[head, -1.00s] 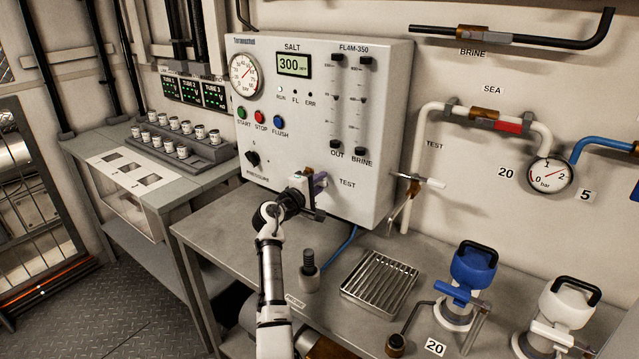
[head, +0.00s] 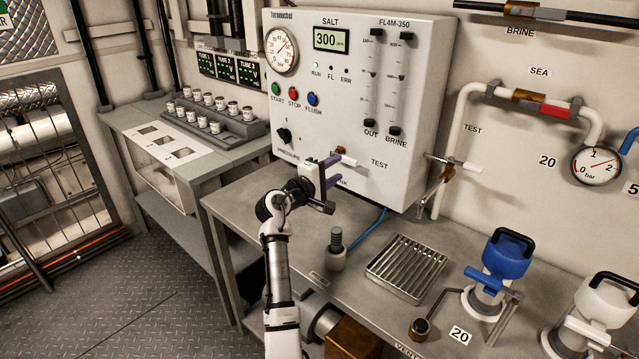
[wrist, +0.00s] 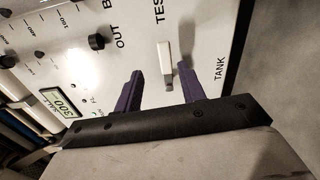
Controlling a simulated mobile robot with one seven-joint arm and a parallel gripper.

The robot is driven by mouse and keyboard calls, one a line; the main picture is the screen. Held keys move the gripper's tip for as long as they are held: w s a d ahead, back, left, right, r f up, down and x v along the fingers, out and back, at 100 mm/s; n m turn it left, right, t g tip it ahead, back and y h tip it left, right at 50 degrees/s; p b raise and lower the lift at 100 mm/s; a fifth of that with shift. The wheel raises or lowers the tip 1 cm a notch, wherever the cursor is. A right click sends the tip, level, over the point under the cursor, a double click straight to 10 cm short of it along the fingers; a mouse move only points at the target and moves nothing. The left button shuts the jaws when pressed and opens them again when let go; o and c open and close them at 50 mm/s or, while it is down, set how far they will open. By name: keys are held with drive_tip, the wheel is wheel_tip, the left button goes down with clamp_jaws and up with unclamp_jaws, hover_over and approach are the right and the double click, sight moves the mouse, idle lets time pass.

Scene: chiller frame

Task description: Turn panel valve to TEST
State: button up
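The panel valve (head: 346,158) has a white lever on a brass-coloured hub, low on the front of the white panel (head: 410,120). Its lever points right toward the TEST label (head: 379,165). In the wrist view the white lever (wrist: 164,55) lies with its broad end toward the printed word TEST (wrist: 158,12); the TANK label (wrist: 219,68) is off to the side. My gripper (head: 338,172) is open and empty, just in front of and slightly below the valve. Its purple fingers (wrist: 160,75) stand apart, with the lever beyond the tips; no contact shows.
A steel bench (head: 290,225) runs below the panel, with a dark post fitting (head: 336,250), a slatted drain tray (head: 407,268) and a blue-topped valve (head: 505,255). A second white-handled valve (head: 455,162) sticks out right of the panel. A vial rack (head: 215,120) stands left.

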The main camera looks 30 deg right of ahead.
drive_tip(key=b+v, duration=0.1)
drive_tip(key=v, duration=0.5)
idle(0.3)
